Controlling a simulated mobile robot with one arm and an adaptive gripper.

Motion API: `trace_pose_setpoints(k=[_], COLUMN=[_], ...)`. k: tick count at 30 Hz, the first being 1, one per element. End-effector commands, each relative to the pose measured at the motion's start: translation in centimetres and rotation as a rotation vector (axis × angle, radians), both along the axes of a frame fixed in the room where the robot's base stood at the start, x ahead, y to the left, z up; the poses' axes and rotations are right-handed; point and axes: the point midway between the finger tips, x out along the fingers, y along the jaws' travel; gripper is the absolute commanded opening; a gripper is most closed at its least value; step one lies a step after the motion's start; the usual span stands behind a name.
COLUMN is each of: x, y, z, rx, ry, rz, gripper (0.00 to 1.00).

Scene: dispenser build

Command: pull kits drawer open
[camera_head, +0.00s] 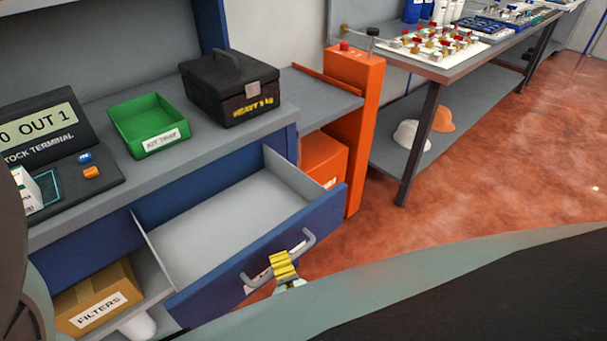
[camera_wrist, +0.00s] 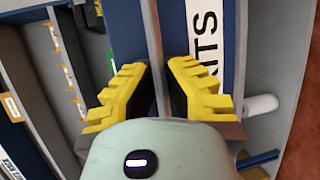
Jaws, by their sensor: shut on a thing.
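The blue-fronted kits drawer (camera_head: 262,256) is pulled well out of the bench in the head view, and its grey inside looks empty. My gripper (camera_head: 283,266) has its yellow fingers shut on the grey bar handle (camera_head: 308,241) at the middle of the drawer front. In the wrist view, the yellow fingers (camera_wrist: 160,88) sit on both sides of the handle bar (camera_wrist: 152,40). Beside it is the white label (camera_wrist: 206,30), of which "ITS" can be read. My arm covers the lower part of the head view.
A green tray (camera_head: 150,124), a black box (camera_head: 230,87) and a stock terminal (camera_head: 42,135) stand on the bench top. A filters carton (camera_head: 97,297) sits below left. An orange post (camera_head: 361,130) stands right of the drawer. Open floor (camera_head: 500,160) lies at right.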

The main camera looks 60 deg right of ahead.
Motion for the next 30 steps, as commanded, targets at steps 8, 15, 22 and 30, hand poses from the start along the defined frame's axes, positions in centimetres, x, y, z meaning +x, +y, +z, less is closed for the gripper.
trace_pose_setpoints(k=[8,15,22,30], x=[-0.79,-0.77,-0.68,-0.69], y=[0.05,0.04,0.07,0.11], z=[-0.13,-0.15,-0.1,-0.06], rx=[0.003,0.003,0.001,0.001], ry=[0.004,0.004,0.003,0.002], rz=[-0.006,-0.006,-0.004,-0.003], gripper=[0.0,0.14,0.38,0.41])
